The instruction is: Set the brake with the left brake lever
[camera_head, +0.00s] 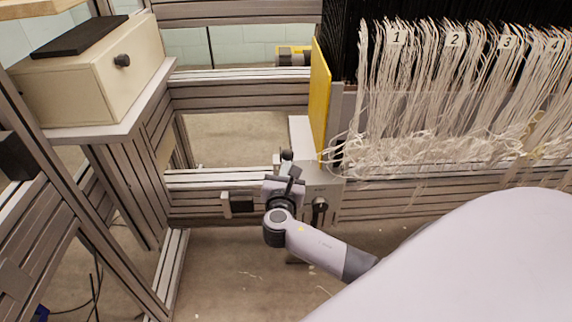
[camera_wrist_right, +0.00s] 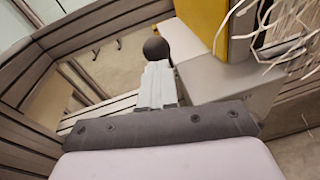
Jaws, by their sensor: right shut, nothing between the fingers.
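A lever with a black ball knob (camera_head: 287,155) stands at the left side of a grey box (camera_head: 327,188) on the lower metal rail. In the right wrist view the black ball knob (camera_wrist_right: 156,48) is just beyond my fingertips. Whether they touch it I cannot tell, and the lever's shaft is hidden behind the fingers. My right gripper (camera_head: 289,174) is shut and empty, pointing away from me at the knob; its pale fingers also show in the right wrist view (camera_wrist_right: 157,82). My left gripper is not in view.
A second black knob (camera_head: 319,205) is on the box's front. A yellow plate (camera_head: 320,98) rises above it. White threads (camera_head: 430,110) with numbered tags hang at right. A beige box (camera_head: 92,72) sits on a shelf at left. The floor below is mostly clear.

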